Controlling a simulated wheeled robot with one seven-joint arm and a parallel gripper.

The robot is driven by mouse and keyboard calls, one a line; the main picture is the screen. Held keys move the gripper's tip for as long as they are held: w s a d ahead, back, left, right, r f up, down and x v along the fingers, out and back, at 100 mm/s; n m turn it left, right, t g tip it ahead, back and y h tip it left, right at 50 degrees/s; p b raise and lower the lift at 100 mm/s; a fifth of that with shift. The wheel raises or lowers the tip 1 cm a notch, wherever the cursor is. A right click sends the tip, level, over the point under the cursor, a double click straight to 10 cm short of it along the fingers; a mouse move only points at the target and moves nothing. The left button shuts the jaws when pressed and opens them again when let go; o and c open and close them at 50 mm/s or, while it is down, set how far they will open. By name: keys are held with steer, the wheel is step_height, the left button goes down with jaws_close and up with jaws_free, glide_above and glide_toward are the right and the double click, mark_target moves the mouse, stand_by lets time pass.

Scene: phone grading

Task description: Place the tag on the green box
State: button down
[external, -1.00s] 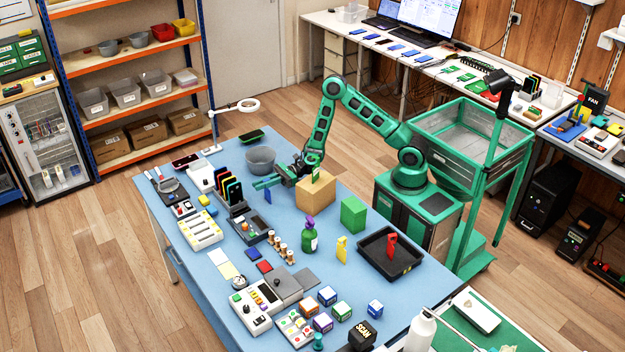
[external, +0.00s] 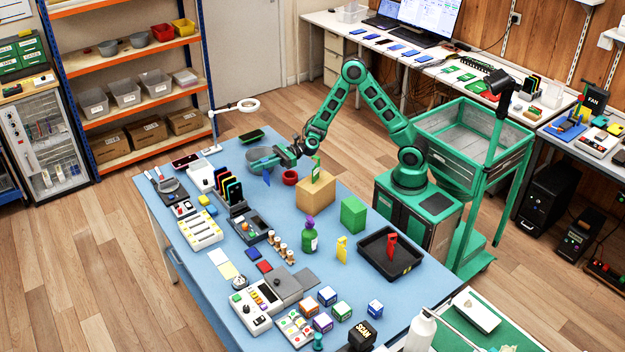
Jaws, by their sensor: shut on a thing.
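The green box (external: 353,214) stands on the blue table, right of a larger tan box (external: 314,191), with nothing on its top. My gripper (external: 264,167) is shut on a blue tag (external: 267,178) and holds it above the far part of the table, in front of the grey bowl. A green tag (external: 316,169) stands upright on the tan box. A yellow tag (external: 342,249) stands on the table in front of the green box. A red tag (external: 391,246) stands in the black tray (external: 404,268).
A grey bowl (external: 259,158) and a small red pot (external: 290,177) are close to my gripper. The tan box lies between my gripper and the green box. Phones and devices crowd the table's left side.

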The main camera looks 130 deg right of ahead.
step_height(320, 180, up, 15)
steer(key=s+a+f+n+g+y, duration=0.1)
steer(key=s+a+n+y, duration=0.15)
steer(key=a, duration=0.45)
steer(key=s+a+f+n+g+y, duration=0.1)
steer(key=a+n+y, duration=0.1)
steer(key=a+y, duration=0.35)
steer(key=s+a+f+n+y, duration=0.2)
steer(key=a, duration=0.6)
steer(key=s+a+r+n+g+y, duration=0.2)
steer(key=s+a+n+g+y, duration=0.2)
steer(key=s+a, duration=0.4)
steer(key=s+a+r+n+g+y, duration=0.25)
steer(key=s+a+g, duration=0.25)
steer(key=s+a, duration=0.3)
step_height(320, 180, down, 14)
steer(key=n+y, duration=0.1)
steer(key=shift+r, duration=0.25)
